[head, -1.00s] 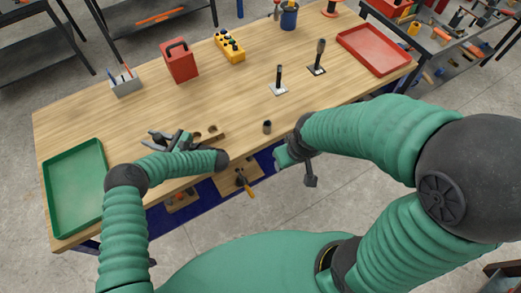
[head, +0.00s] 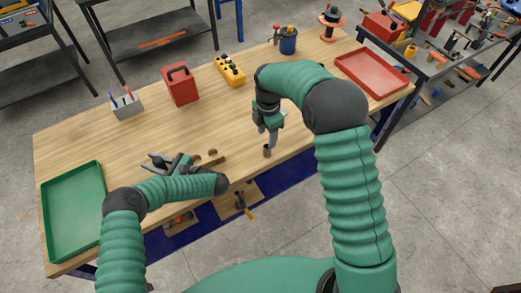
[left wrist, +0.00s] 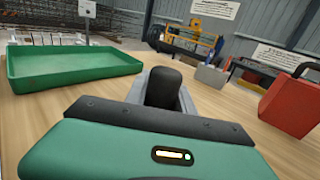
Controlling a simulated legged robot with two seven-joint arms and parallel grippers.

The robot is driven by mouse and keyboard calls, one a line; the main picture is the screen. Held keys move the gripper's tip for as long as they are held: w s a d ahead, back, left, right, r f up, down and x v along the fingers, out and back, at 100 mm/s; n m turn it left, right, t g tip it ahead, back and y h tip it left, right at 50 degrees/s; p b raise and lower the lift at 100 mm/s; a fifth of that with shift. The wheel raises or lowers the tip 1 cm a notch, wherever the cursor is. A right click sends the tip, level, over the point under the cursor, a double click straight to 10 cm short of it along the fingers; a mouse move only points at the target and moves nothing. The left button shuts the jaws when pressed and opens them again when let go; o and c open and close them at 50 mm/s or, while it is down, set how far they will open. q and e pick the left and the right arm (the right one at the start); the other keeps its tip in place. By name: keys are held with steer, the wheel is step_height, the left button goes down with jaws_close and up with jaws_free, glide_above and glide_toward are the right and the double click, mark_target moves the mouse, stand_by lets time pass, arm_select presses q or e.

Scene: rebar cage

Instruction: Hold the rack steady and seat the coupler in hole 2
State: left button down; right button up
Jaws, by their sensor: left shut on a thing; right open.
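The wooden rack (head: 207,161) lies near the table's front edge, with dark holes in its visible right part. My right gripper (head: 269,143) is open and points down at the coupler's top. I cannot tell whether its fingers are around it.
A green tray (head: 46,222) lies at the left, a red tray (head: 398,88) at the back right. The middle of the table is clear.

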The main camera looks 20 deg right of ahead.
mark_target(267, 145)
steer(key=f, duration=0.7)
steer(key=shift+w+d, duration=0.2)
steer(key=shift+w, duration=0.05)
jaws_close()
